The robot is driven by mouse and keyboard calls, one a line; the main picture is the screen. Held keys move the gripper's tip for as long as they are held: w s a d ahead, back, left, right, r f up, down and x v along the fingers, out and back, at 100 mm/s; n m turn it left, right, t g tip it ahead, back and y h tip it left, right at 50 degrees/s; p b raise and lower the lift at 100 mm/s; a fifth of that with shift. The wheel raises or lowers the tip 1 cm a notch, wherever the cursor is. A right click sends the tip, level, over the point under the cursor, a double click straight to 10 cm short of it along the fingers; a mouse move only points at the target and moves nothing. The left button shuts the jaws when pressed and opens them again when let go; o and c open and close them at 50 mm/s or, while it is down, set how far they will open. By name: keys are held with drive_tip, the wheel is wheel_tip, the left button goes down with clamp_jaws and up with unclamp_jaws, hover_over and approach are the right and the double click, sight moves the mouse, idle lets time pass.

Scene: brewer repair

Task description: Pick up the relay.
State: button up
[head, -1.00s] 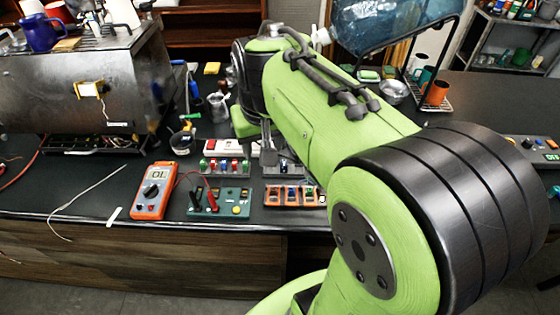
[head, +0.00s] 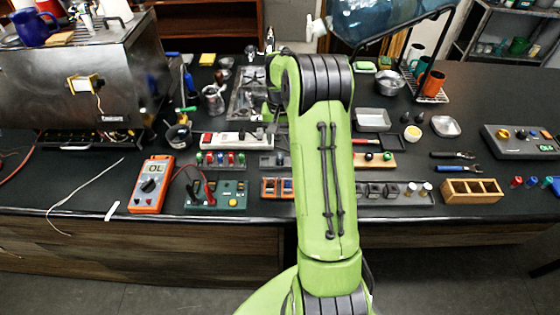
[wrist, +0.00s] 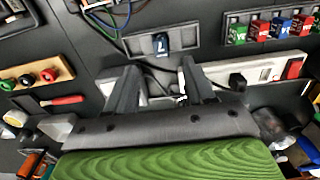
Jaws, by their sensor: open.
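A small dark blue block with a white mark, which looks like the relay (wrist: 161,42), sits in a shallow grey tray (wrist: 133,45) in the wrist view. The tray (head: 265,160) also shows in the head view, just left of my arm. My gripper (wrist: 160,66) is open and empty, with its two fingers apart and pointing toward the tray. The block lies beyond the fingertips, roughly between their lines, and is not touched. In the head view my arm hides most of the gripper.
A white power strip (wrist: 260,71) lies near the fingers. A tray of red, blue and green blocks (wrist: 268,27) is at the upper right. Cables run close to the grey tray. A multimeter (head: 152,185) and a green board (head: 217,196) are near the bench's front edge.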

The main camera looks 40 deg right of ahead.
sight(280, 155)
wheel_tip(280, 155, down, 8)
drive_tip(key=shift+w+r, duration=0.1)
drive_tip(key=shift+r, duration=0.25)
clamp_jaws()
